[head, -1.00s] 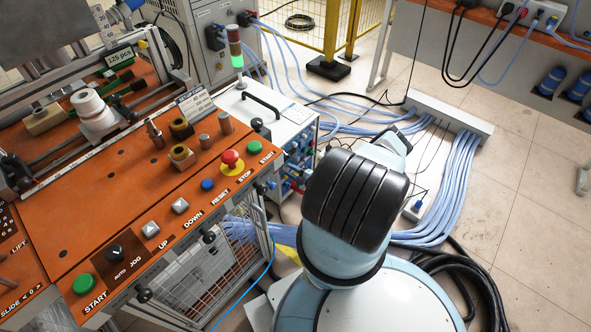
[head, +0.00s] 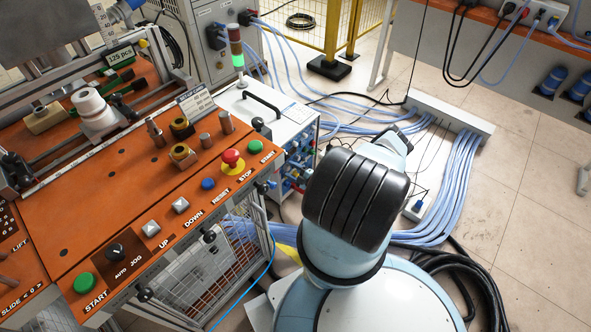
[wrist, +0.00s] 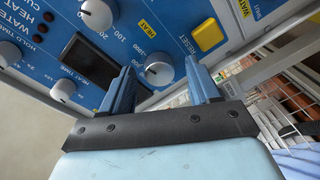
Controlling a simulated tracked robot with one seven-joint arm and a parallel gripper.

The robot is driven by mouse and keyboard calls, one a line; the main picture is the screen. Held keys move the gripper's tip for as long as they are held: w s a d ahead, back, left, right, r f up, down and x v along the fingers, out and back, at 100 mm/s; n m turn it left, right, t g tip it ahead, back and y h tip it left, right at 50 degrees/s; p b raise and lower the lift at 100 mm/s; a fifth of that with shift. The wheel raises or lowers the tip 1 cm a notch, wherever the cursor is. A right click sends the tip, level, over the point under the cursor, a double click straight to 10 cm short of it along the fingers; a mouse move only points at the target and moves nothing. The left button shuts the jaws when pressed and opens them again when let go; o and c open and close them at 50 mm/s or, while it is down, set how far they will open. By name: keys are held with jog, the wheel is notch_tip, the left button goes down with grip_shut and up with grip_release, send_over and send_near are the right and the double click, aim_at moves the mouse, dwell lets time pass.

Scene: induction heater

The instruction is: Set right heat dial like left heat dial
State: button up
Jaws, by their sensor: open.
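The wrist view shows a blue heater panel, tilted in the picture, with several grey dials. One dial (wrist: 158,68), near a "HEAT" label, lies between the fingertips of my gripper (wrist: 161,78). My gripper is open, with one finger on each side of that dial; I cannot tell whether either finger touches it. A second dial (wrist: 97,14) sits at the upper left, beside the numbers 20, 100 and 200. Which are the left and right heat dials is unclear. The exact pointer settings are too small to read.
A yellow reset button (wrist: 208,35) is to the right of the dial between my fingers. A dark display (wrist: 90,60) is to its left. In the head view, an orange control bench (head: 110,190) stands at left and blue cables (head: 455,190) cross the floor.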

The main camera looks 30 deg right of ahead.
jog(key=v, duration=1.3)
jog(key=shift+s, duration=0.35)
jog(key=shift+d, duration=0.15)
